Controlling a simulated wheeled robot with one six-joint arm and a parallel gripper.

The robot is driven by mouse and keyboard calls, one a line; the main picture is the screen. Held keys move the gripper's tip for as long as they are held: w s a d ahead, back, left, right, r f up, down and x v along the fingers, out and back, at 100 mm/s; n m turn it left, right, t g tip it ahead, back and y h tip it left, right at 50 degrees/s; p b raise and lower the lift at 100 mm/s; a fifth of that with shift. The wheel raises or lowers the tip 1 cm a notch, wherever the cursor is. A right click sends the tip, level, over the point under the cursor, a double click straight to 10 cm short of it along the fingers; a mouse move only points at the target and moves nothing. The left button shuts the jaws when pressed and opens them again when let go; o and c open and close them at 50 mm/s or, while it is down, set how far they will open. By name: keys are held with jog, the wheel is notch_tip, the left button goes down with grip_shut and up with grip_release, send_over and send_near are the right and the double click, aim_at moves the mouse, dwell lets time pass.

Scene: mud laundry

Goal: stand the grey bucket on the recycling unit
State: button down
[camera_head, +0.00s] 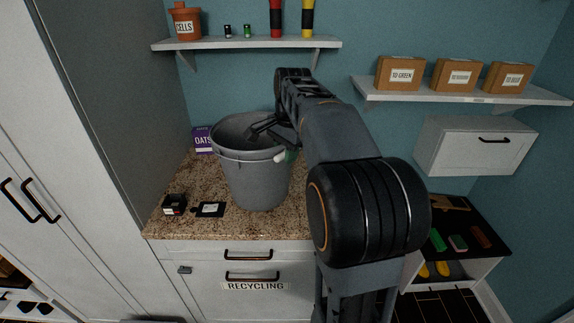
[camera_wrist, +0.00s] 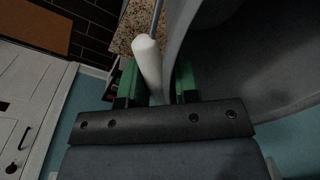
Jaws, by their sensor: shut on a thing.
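The grey bucket (camera_head: 258,183) is upright over the granite top of the recycling unit (camera_head: 160,222). I cannot tell whether its base touches the top or hangs just above it. My gripper is shut on the bucket's rim at its right side; its green fingertips (camera_wrist: 160,82) show in the wrist view, where the grey bucket wall (camera_wrist: 250,75) fills the right. My arm hides the right part of the unit in the head view.
A purple oats box (camera_head: 203,140) stands behind the bucket. A small black box (camera_head: 174,204) and a labelled black item (camera_head: 209,209) lie at the front left of the top. A shelf (camera_head: 247,44) hangs above; a wall cabinet (camera_head: 470,148) is at right.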

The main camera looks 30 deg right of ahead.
aim_at(288, 168)
jog(key=w+d+f, duration=0.1)
jog(key=w+f, duration=0.1)
jog(key=f, duration=0.1)
jog(key=w+d+f, duration=0.1)
jog(key=f, duration=0.1)
jog(key=shift+w+d+f+p, duration=0.1)
jog(key=shift+w+d+p, duration=0.2)
jog(key=shift+d+p, duration=0.05)
jog(key=f, duration=0.3)
jog(key=shift+w+d, duration=0.2)
jog(key=shift+w, duration=0.05)
jog(key=shift+f, duration=0.4)
jog(key=c, duration=0.9)
grip_release()
jog(key=shift+o, duration=0.2)
